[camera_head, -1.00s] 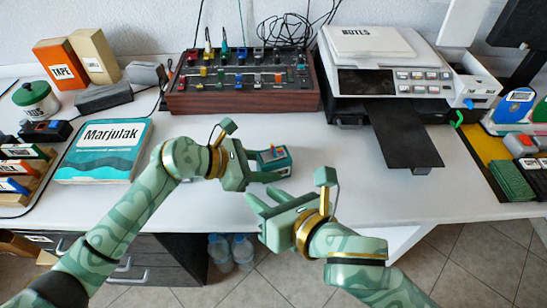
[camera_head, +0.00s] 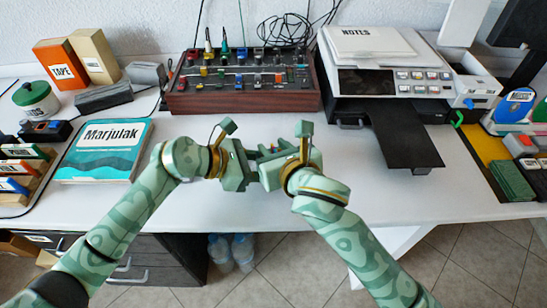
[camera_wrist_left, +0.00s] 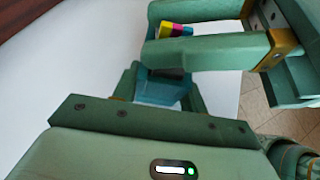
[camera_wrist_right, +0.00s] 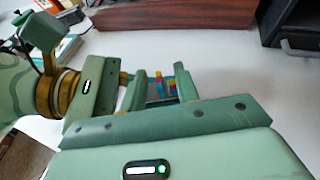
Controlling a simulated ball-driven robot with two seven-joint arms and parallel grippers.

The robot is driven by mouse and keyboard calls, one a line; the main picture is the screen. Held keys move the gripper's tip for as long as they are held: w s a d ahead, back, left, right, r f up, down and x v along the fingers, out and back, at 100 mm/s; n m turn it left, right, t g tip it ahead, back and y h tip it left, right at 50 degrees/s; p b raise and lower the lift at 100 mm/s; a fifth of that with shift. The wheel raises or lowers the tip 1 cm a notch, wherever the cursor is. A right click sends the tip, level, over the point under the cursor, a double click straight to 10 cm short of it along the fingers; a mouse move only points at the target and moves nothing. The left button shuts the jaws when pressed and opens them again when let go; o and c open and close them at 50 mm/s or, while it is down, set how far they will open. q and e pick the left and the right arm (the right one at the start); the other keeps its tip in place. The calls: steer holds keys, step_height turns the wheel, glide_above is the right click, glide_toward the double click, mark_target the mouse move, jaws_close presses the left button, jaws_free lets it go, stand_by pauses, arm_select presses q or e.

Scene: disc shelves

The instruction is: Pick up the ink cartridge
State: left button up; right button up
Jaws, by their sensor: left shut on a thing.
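The ink cartridge (camera_wrist_left: 163,92) is a teal block with yellow, magenta and cyan marks at one end. My left gripper (camera_head: 250,163) is shut on it and holds it over the white table near the front edge. My right gripper (camera_head: 270,170) faces the left one, and its fingers reach either side of the cartridge's coloured end. In the right wrist view the cartridge (camera_wrist_right: 161,88) shows between the right fingers, which look apart. In the head view the two grippers hide most of the cartridge.
A control box with knobs (camera_head: 241,101) stands behind the grippers. A printer (camera_head: 395,75) with a black tray (camera_head: 407,150) is at the right. A teal Marjulak book (camera_head: 103,152) lies at the left.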

mark_target(274, 147)
steer(key=shift+w+a+f, duration=0.1)
steer(key=shift+w, duration=0.2)
jaws_close()
step_height(274, 147, up, 10)
stand_by(0.3)
arm_select(q)
steer(key=o, duration=0.8)
steer(key=shift+o, duration=0.2)
steer(key=shift+a, duration=0.1)
